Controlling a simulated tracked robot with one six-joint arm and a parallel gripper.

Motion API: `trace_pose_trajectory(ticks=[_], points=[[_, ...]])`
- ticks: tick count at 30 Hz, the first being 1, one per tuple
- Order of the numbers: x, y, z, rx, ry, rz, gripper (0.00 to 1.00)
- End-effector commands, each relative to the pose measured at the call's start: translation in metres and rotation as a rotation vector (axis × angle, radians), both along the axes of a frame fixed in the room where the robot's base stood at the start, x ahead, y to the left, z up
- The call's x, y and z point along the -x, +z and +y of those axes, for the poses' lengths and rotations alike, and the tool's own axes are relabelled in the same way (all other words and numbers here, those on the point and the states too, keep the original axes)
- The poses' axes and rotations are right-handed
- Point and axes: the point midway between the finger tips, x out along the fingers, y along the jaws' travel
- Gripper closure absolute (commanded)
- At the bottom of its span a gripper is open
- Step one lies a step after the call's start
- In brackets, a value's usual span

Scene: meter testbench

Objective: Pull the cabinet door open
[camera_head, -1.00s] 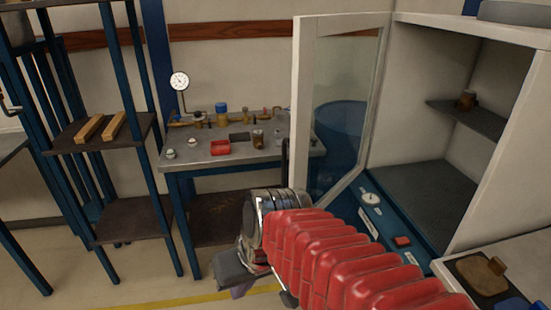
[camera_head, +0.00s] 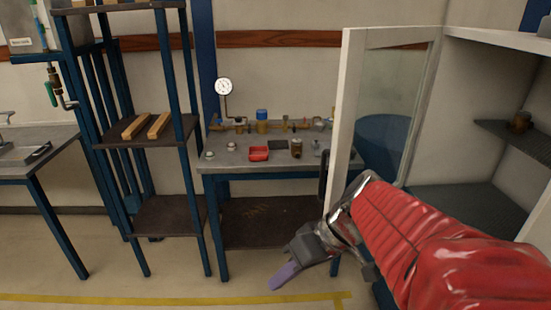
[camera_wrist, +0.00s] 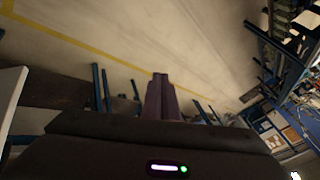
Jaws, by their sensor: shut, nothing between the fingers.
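The cabinet door (camera_head: 346,110), a white frame with a glass pane, stands wide open at the left side of the white cabinet (camera_head: 455,170). A dark handle (camera_head: 323,175) shows on the door's outer edge. My gripper (camera_head: 284,276) is shut and empty, in front of and below the door, pointing down and left. In the wrist view my gripper's purple fingers (camera_wrist: 161,95) are together over the floor, and a pale panel, perhaps the door (camera_wrist: 10,95), shows at the left edge. My red-sleeved arm hides the door's lower part and the cabinet's lower front.
A workbench (camera_head: 225,163) with a pressure gauge (camera_head: 224,87) and a red tray (camera_head: 259,154) stands behind the gripper. A shelf rack (camera_head: 150,135) with two wooden bars stands to its left. The floor at the front left is clear, with a yellow line (camera_head: 180,302).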

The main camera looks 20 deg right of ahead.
Motion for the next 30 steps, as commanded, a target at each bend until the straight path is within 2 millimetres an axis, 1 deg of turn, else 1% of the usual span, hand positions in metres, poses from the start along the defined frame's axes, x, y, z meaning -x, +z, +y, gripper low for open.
trace_pose_trajectory(ticks=[1,5,8,14,17,18,20,21,23,27,30], points=[[-0.005,0.000,-0.008,-0.035,-0.001,-0.022,1.00],[-0.018,0.007,-0.024,-0.116,0.014,-0.111,1.00],[-0.028,0.012,-0.041,-0.167,0.017,-0.198,1.00],[-0.045,0.026,-0.086,-0.231,-0.001,-0.409,1.00],[-0.051,0.034,-0.114,-0.240,-0.022,-0.530,1.00],[-0.053,0.037,-0.126,-0.239,-0.034,-0.580,1.00],[-0.054,0.041,-0.145,-0.230,-0.051,-0.657,1.00],[-0.054,0.044,-0.159,-0.220,-0.065,-0.709,1.00],[-0.053,0.048,-0.180,-0.199,-0.087,-0.789,1.00],[-0.044,0.058,-0.233,-0.121,-0.148,-0.971,1.00],[-0.034,0.063,-0.268,-0.051,-0.191,-1.083,1.00]])
